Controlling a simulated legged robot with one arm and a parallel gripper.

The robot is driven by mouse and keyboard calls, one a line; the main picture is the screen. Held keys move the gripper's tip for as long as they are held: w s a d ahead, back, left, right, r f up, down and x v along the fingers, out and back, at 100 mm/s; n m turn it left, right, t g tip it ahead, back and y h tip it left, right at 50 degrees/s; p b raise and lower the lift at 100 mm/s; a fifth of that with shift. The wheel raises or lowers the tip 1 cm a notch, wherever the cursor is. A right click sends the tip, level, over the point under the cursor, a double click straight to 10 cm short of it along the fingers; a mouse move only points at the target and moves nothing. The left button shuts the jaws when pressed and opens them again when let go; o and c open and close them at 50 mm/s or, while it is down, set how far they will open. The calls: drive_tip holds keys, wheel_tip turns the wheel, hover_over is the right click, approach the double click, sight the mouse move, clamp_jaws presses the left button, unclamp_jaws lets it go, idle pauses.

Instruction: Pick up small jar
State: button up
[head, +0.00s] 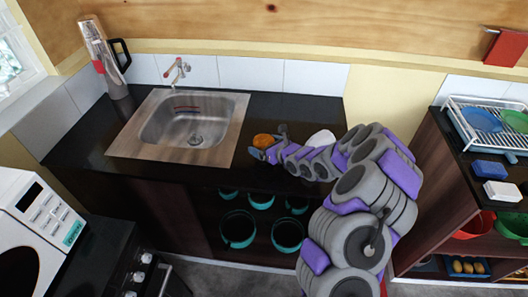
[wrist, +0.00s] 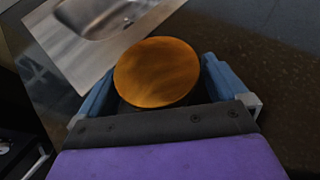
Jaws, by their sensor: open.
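The small jar shows an orange-brown round top (wrist: 156,72) in the wrist view, between the two blue fingers of my gripper (wrist: 155,85). In the head view the orange top of the jar (head: 263,140) stands on the black counter, right of the sink. My gripper (head: 268,152) is right at it, coming from the right. The fingers are open, one on each side of the jar. The jar's lower body is mostly hidden, and I cannot tell whether the fingers touch it.
The sink (head: 193,122) with its wooden surround lies left of the jar. A white rounded object (head: 321,138) is behind my arm on the counter (head: 285,108). A tall metal flask (head: 103,58) stands at the back left. Teal pots (head: 238,228) sit on the shelf below.

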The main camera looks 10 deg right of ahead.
sight(264, 141)
drive_tip(key=shift+w+a+f, duration=0.1)
drive_tip(key=shift+w+a, duration=0.15)
drive_tip(key=shift+w, duration=0.05)
drive_tip(key=c, duration=0.9)
drive_tip(key=shift+r, duration=0.4)
drive_tip(key=r, duration=0.2)
drive_tip(key=r+p, duration=0.1)
drive_tip(key=shift+s+d, duration=0.1)
drive_tip(key=shift+s, duration=0.15)
drive_tip(key=s+r+p, duration=0.1)
drive_tip(key=s+p, duration=1)
drive_tip(key=s, duration=0.4)
drive_tip(key=shift+a+r, duration=0.2)
